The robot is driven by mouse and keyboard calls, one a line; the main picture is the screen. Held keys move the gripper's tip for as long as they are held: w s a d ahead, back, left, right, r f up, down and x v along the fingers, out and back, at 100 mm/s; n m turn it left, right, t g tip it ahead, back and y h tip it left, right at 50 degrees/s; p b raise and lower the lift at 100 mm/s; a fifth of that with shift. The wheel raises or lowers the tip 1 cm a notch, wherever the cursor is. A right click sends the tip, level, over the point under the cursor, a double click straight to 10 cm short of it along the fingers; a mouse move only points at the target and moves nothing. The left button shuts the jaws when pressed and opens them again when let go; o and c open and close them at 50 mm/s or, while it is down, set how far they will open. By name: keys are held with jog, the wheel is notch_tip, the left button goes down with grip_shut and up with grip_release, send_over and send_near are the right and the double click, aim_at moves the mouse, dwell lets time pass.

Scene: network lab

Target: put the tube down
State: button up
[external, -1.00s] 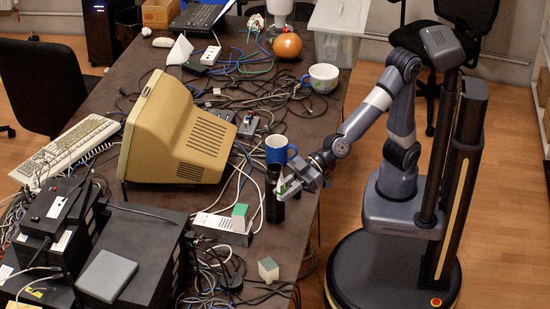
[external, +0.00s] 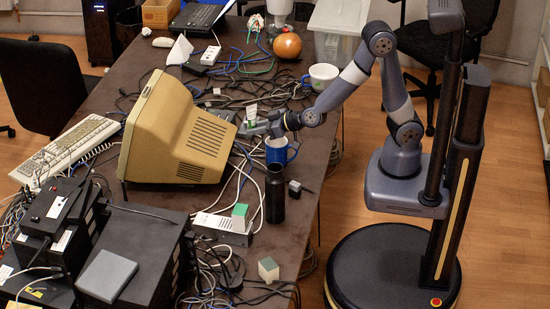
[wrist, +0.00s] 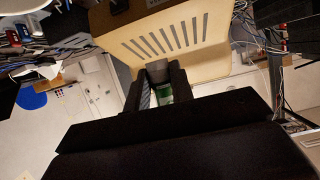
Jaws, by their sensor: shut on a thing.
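The tube (external: 252,114) is a small white and green piece held upright in my gripper (external: 255,126). In the wrist view my gripper (wrist: 160,82) has its two dark fingers on either side of the tube (wrist: 165,95), whose green part and a grey end show between them. In the external view the gripper is above the table (external: 235,93), just beyond the blue mug (external: 277,151) and to the right of the beige monitor (external: 180,132). I cannot tell its height above the table. The fingers partly hide the tube.
A white cup (external: 322,77) and an orange round object (external: 287,46) stand farther back. Cables cover much of the table. The right front edge is fairly clear.

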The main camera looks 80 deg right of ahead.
jog(key=d+m+h+p, duration=0.2)
jog(key=d+m+h, duration=0.15)
jog(key=d, duration=0.85)
jog(key=s+f+n+y, duration=0.1)
jog(key=s+f, duration=0.1)
jog(key=s+f+n+y, duration=0.1)
jog(key=s+f+n, duration=0.1)
jog(key=shift+d+f+y, duration=0.15)
jog(key=shift+y, duration=0.1)
jog(key=shift+s+a+f+n+y, duration=0.35)
jog(key=shift+s+f+n+y, duration=0.05)
jog(key=shift+s+n+y, duration=0.1)
jog(key=shift+a, duration=0.15)
